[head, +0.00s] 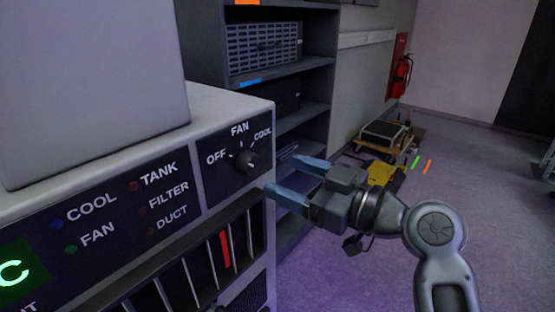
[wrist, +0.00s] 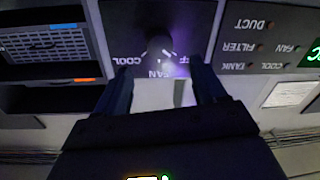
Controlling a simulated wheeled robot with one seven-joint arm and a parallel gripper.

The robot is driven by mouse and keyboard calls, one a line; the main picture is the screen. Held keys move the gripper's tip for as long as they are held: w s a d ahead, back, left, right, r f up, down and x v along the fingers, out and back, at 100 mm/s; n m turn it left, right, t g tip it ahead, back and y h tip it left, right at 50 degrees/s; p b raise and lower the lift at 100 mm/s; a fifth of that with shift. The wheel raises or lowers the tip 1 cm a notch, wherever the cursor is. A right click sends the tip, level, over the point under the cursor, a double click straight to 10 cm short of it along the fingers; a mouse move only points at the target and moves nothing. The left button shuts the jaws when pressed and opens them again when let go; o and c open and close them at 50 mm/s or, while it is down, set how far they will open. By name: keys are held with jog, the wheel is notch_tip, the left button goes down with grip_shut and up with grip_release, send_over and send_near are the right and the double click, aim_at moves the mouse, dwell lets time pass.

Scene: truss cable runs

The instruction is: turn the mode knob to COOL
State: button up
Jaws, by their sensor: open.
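The mode knob (head: 246,160) is a small dark knob on a black plate (head: 212,180) at the right end of the cabinet's front, marked OFF, FAN and COOL from left to right. A pale mark shows on it, but I cannot tell surely which word it points at. My gripper (head: 290,176) is open and empty, its two blue fingers toward the plate, apart from the knob. In the wrist view, upside down, the knob (wrist: 157,50) lies between the lines of the two fingers (wrist: 160,76), beyond their tips.
The cabinet's status panel (head: 110,190) with COOL, FAN, TANK, FILTER and DUCT labels is left of the knob. A slatted vent (head: 205,262) with a red strip is below. A dark shelf rack (head: 310,75) stands behind. A loaded cart (head: 385,135) stands on the floor, open to its right.

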aim_at(255, 165)
jog(key=p+x, duration=0.1)
jog(key=x, duration=0.6)
jog(key=shift+w+a+p, duration=0.1)
jog(key=shift+a+p, duration=0.05)
jog(key=shift+p, duration=0.15)
jog(key=shift+c, duration=0.4)
jog(key=c, duration=1)
jog(key=shift+o, duration=0.2)
jog(key=shift+f, duration=0.1)
